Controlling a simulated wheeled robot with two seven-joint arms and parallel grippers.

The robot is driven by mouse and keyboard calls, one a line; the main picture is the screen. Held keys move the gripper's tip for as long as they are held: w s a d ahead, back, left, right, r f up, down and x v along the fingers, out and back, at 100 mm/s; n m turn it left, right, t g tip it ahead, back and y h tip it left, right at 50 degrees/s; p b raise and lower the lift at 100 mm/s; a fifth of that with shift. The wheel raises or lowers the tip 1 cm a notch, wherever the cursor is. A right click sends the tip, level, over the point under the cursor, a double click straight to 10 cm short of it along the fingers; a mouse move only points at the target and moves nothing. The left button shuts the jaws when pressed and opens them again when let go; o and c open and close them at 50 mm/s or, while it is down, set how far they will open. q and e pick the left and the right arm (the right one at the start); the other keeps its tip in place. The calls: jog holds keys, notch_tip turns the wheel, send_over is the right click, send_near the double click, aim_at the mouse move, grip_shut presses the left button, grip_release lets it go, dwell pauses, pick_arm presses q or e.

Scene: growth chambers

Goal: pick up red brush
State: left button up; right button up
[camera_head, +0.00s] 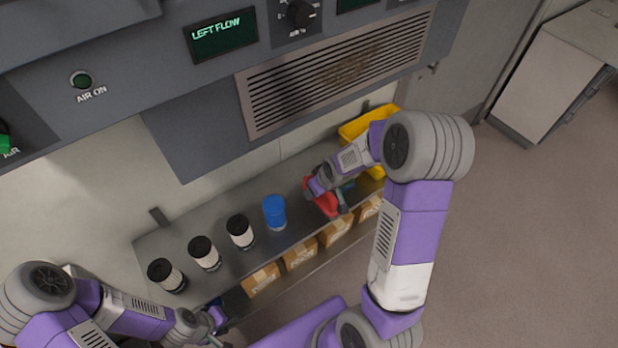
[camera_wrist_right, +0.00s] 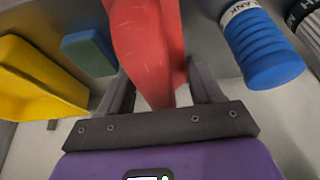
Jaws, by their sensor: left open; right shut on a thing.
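The red brush (camera_head: 325,205) is at the right part of the metal shelf, partly hidden by my right arm. In the right wrist view the red brush (camera_wrist_right: 150,45) lies between the two fingers of my right gripper (camera_wrist_right: 160,90), which is shut on it. Whether the brush still touches the shelf cannot be told. My left gripper (camera_head: 212,322) is low at the left, near the shelf's front edge, open and apart from the brush.
A yellow bin (camera_head: 352,130) is at the right end. A green block (camera_wrist_right: 88,52) lies beside the brush.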

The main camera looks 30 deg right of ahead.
aim_at(337, 214)
jog(key=s, duration=1)
jog(key=shift+d, duration=0.4)
jog(key=shift+s+d+b, duration=0.1)
jog(key=shift+s+b, duration=1.4)
jog(key=shift+b, duration=1.8)
